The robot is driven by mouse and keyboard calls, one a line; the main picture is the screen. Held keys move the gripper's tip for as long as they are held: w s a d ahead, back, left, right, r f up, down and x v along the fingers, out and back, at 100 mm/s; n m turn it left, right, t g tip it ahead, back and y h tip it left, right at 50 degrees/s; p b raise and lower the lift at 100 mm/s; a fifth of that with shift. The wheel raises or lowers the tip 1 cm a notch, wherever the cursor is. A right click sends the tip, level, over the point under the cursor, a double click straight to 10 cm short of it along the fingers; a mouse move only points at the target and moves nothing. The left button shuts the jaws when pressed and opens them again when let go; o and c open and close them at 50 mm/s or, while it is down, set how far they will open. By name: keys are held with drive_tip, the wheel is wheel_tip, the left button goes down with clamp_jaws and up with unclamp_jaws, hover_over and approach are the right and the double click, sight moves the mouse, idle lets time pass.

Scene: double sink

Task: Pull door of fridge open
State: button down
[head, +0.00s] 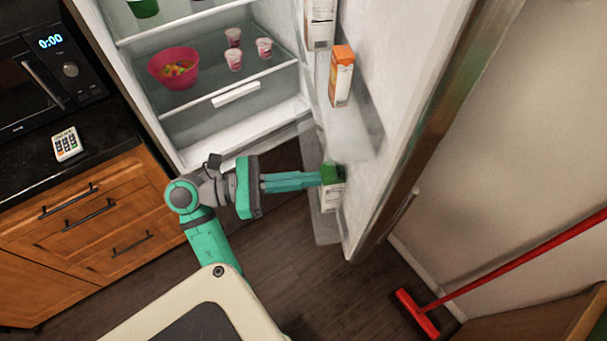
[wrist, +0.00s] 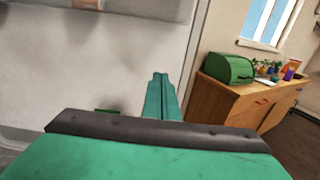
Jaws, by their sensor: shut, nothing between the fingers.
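The fridge door (head: 395,110) stands wide open to the right, with its inner face and shelves showing in the head view. In the wrist view the door's pale inner face (wrist: 90,60) fills the left side. My gripper (head: 316,179) is shut and empty. Its fingertips are at the door's lower shelf, in front of or beside a green and white carton (head: 333,197); I cannot tell if they touch it. In the wrist view the closed fingers (wrist: 161,80) point toward the door's inner face near its edge. The outer handle is mostly hidden.
The fridge interior holds a pink bowl (head: 174,67) and several small cups. Wooden drawers (head: 85,210) and a microwave (head: 45,70) are at left. A red broom (head: 418,312) lies at lower right by the wall. A sideboard (wrist: 235,97) stands beyond the door.

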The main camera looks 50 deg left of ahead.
sight(369, 173)
drive_tip(key=x, duration=1)
drive_tip(key=shift+d, duration=0.1)
